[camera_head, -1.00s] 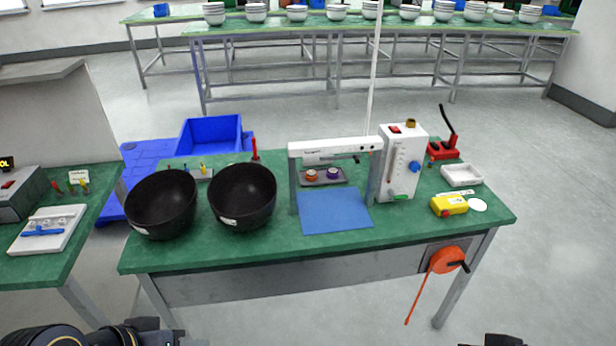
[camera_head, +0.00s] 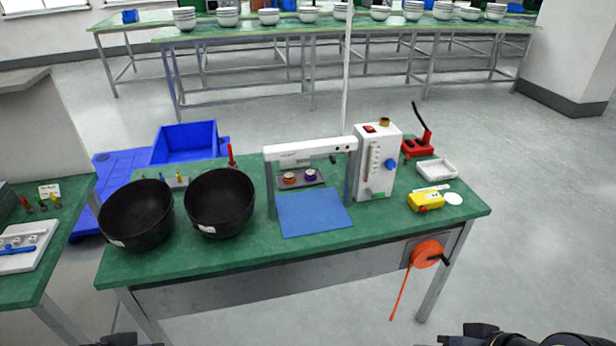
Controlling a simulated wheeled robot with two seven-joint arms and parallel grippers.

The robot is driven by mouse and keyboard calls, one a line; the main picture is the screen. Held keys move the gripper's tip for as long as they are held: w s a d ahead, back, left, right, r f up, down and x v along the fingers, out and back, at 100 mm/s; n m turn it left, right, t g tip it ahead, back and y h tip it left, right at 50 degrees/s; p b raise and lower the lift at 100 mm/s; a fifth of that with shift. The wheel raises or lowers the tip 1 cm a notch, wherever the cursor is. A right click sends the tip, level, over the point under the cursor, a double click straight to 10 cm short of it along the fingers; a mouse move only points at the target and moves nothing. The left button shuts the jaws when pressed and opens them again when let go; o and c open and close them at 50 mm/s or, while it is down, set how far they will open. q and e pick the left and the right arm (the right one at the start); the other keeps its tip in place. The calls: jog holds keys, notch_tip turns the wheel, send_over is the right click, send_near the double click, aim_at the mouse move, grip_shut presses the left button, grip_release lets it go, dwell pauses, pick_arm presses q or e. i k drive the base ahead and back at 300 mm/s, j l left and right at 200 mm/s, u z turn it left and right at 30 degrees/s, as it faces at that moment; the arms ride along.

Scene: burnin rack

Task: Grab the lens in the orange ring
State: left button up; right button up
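A lens in an orange ring (camera_head: 289,179) sits on a small dark tray (camera_head: 301,185) on the green table, behind the blue mat and under the bar of the white gantry device. A second lens in a purple ring (camera_head: 311,175) sits just right of it on the same tray. Part of my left gripper (camera_head: 118,340) shows at the bottom left edge, and part of my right gripper (camera_head: 468,338) at the bottom right. Both are far in front of the table, cut off by the frame, and their fingers cannot be judged.
Two black bowls (camera_head: 220,203) stand left of the blue mat (camera_head: 313,213). The white gantry (camera_head: 310,151) and white box (camera_head: 377,162) rise around the tray. A yellow device (camera_head: 425,201), white tray (camera_head: 437,169) and red tool (camera_head: 417,147) are at right. An orange reel (camera_head: 427,254) hangs in front.

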aim_at(289, 178)
jog(key=i+u, duration=0.75)
jog(key=u, duration=0.15)
jog(key=i+l+u, duration=0.2)
jog(key=i+u, duration=0.15)
jog(key=u, duration=0.15)
jog(key=j, duration=0.3)
jog(key=l, duration=0.55)
